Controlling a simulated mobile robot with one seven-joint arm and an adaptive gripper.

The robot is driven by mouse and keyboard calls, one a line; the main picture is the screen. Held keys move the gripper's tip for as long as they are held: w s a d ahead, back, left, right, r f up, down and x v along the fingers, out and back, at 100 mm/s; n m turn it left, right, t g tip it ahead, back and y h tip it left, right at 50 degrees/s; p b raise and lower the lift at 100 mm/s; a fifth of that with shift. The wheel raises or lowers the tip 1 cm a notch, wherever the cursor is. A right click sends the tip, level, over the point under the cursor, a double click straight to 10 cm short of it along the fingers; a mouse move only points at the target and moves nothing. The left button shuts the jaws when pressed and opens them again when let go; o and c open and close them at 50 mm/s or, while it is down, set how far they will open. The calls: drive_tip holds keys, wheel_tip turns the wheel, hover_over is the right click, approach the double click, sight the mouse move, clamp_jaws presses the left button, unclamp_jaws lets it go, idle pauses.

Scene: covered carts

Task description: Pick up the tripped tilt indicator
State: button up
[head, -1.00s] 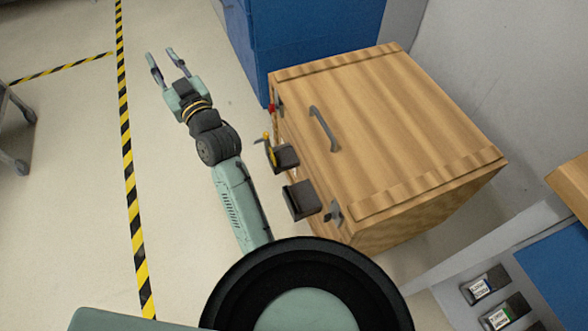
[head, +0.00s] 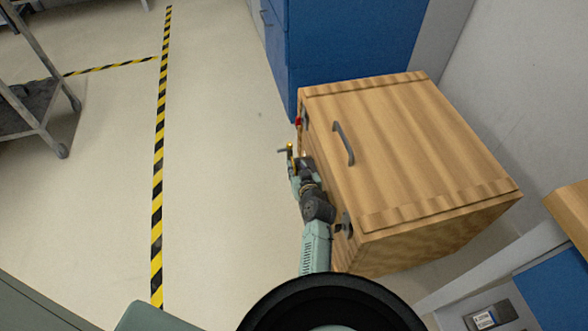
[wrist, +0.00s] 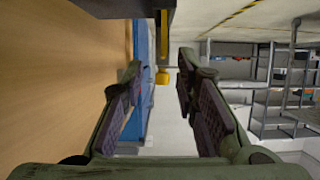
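My gripper (head: 299,174) is low beside the left face of the wooden crate (head: 410,150). In the wrist view my gripper (wrist: 160,68) is open, its two fingers well apart with nothing held between them. A yellow knob (wrist: 162,78) on a yellow rod shows beyond the fingers, near the gap's middle. A dark block (wrist: 122,8) crosses the top of the wrist view. In the head view the arm hides much of the crate's side fittings. A dark labelled device (head: 490,315) lies at the lower right; its label is too small to read. I cannot tell which item is the tripped tilt indicator.
A blue cabinet (head: 350,45) stands behind the crate. The crate has a grey handle (head: 344,143) on top and a red fitting (head: 298,121) at its far left corner. A grey cart (head: 38,105) stands at the left. Floor left of the crate is clear, with striped tape (head: 158,170).

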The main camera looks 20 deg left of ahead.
sight(293, 162)
drive_tip(key=x, duration=0.5)
drive_tip(key=shift+s+a+f, duration=0.1)
drive_tip(key=shift+a+f, duration=0.1)
drive_tip(key=shift+f, duration=0.15)
drive_tip(key=shift+c, duration=0.6)
clamp_jaws()
